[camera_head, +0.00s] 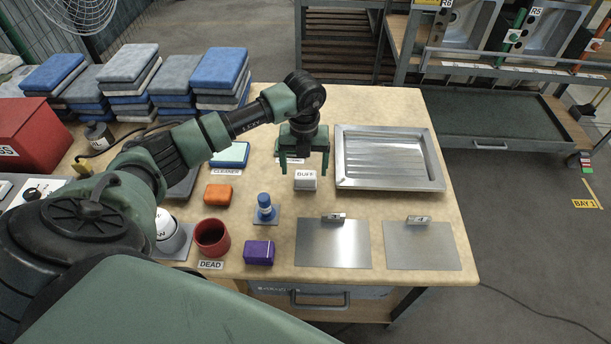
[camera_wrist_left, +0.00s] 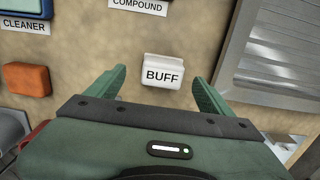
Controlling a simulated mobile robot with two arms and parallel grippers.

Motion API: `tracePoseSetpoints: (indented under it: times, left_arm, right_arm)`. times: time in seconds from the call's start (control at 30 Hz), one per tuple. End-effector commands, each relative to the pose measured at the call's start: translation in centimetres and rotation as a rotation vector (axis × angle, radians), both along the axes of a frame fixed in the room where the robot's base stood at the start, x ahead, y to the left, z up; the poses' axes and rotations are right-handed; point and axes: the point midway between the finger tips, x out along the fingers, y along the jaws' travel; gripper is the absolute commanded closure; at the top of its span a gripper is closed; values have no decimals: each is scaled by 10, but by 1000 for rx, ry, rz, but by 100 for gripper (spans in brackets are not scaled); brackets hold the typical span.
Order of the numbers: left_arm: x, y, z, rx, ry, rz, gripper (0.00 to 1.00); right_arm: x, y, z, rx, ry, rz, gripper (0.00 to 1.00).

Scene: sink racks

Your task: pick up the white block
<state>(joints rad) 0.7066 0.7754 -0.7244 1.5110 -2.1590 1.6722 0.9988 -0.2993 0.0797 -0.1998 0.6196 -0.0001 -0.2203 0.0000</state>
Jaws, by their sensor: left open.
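The white block (camera_head: 305,184) sits on the workbench, left of the metal tray, with a "BUFF" label at it. In the left wrist view the white block (camera_wrist_left: 163,61) lies ahead, between the lines of the two green fingers. My left gripper (camera_head: 304,166) is open and empty, pointing down just behind and above the block. Its fingers (camera_wrist_left: 158,84) are spread to either side of the block in the wrist view. I cannot tell whether they touch it; they look apart from it. My right gripper is not in view.
A ribbed metal tray (camera_head: 388,184) stands right of the block. An orange block (camera_head: 218,194), a blue knobbed piece (camera_head: 265,207), a red cup (camera_head: 212,237) and a purple block (camera_head: 259,252) are nearby. Two flat metal plates (camera_head: 333,250) lie in front. Folded cloth stacks (camera_head: 222,80) stand behind left.

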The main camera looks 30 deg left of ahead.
Motion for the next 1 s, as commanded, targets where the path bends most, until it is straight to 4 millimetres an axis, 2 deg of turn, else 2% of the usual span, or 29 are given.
tracePoseSetpoints:
  times: [0.03,0.27,0.57,0.8,1.0]
  left_arm:
    - [0,-1,-11,-1,2,-1,18]
    - [1,-3,-44,-2,2,0,18]
    - [1,-3,-45,-1,0,-1,18]
    - [1,-3,-45,-1,0,-1,85]
    - [1,-3,-45,-1,0,-1,87]
  right_arm:
    - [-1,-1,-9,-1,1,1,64]
    - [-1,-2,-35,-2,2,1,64]
    - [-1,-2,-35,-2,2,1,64]
    - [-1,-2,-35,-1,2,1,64]
    - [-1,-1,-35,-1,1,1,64]
